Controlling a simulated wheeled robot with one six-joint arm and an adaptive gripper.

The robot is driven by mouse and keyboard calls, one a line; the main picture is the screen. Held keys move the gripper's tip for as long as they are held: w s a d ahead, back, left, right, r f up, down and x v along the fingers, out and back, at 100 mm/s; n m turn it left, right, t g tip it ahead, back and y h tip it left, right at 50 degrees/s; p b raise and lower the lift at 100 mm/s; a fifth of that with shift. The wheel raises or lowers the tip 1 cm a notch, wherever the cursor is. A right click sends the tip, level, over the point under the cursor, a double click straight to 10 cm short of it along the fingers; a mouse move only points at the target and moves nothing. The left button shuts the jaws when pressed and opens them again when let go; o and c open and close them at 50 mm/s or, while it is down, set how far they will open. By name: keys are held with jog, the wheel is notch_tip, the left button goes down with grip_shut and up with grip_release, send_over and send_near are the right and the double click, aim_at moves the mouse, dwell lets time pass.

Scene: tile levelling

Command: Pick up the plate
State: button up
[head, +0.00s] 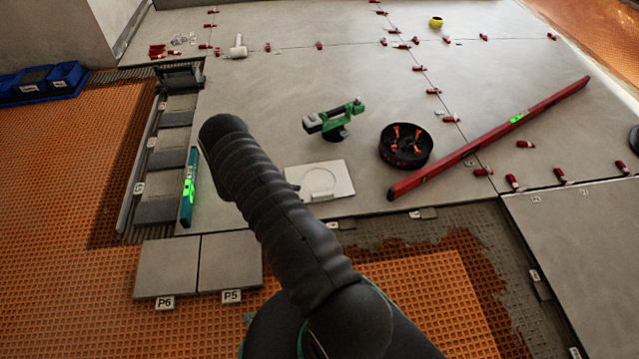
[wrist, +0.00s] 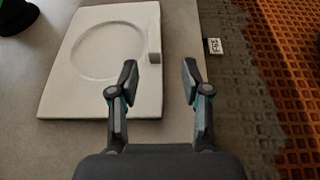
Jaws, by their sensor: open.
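The plate is a flat white square (head: 335,179) with a round ring marked in its top, lying on the grey tiles in the middle of the head view. In the wrist view the plate (wrist: 85,95) fills the upper left, with a small raised block at its right edge. My gripper (wrist: 160,75) is open and empty, with its left finger over or beside the plate's right edge and its right finger over bare tile. I cannot tell its height above the plate. In the head view my arm hides the gripper.
A green tool (head: 335,120) and a black round tub (head: 405,146) with orange-handled items stand behind the plate. A long red level (head: 490,138) lies to the right. A teal level (head: 188,188) lies left. Tiles labelled P5 and P6 (head: 167,268) lie at front left.

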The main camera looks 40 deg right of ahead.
aim_at(313, 196)
jog(key=x, duration=0.3)
jog(key=shift+w+f+x, duration=0.1)
jog(key=shift+w+x, duration=0.05)
jog(key=shift+x, duration=1.2)
jog(key=shift+w+f+x, duration=0.1)
jog(key=shift+w+x, duration=0.1)
jog(key=shift+x, duration=1.2)
grip_shut()
